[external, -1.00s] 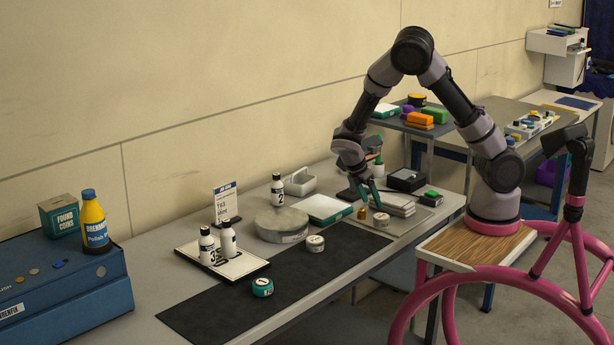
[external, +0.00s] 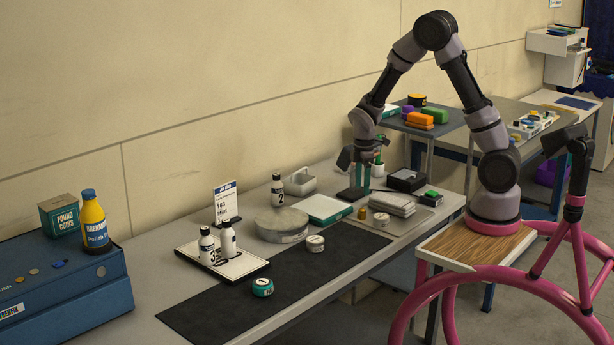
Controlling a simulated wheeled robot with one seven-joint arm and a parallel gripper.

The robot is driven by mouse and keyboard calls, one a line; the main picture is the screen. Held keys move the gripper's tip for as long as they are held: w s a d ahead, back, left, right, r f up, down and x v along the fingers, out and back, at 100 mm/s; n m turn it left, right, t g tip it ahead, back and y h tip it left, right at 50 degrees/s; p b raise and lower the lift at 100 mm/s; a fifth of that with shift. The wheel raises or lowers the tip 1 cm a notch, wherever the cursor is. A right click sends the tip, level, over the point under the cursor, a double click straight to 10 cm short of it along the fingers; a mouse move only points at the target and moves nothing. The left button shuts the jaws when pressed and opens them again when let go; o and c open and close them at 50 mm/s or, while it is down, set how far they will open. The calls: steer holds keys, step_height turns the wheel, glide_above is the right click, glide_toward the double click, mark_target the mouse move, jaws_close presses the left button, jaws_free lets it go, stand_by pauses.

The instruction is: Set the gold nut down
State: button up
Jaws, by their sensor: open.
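The gold nut (external: 362,213) is a small gold-brown piece standing near the left corner of a thin grey tray (external: 424,217), close to the black mat. I cannot tell whether it rests on the tray or beside it. My gripper (external: 359,186) points down behind the nut and apart from it. Its green fingers are open, with nothing visible between them. A low black block (external: 349,195) lies by the fingertips; whether they touch it is unclear.
A grey stack (external: 392,204) and a round tin (external: 381,220) stand right of the nut. A white-and-green box (external: 321,209) is to its left. The black mat (external: 215,312) has free room.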

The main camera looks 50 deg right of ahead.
mark_target(362, 209)
step_height(362, 209, down, 10)
steer(key=shift+d+r, duration=0.1)
steer(key=shift+r, duration=0.1)
stand_by(0.3)
jaws_close()
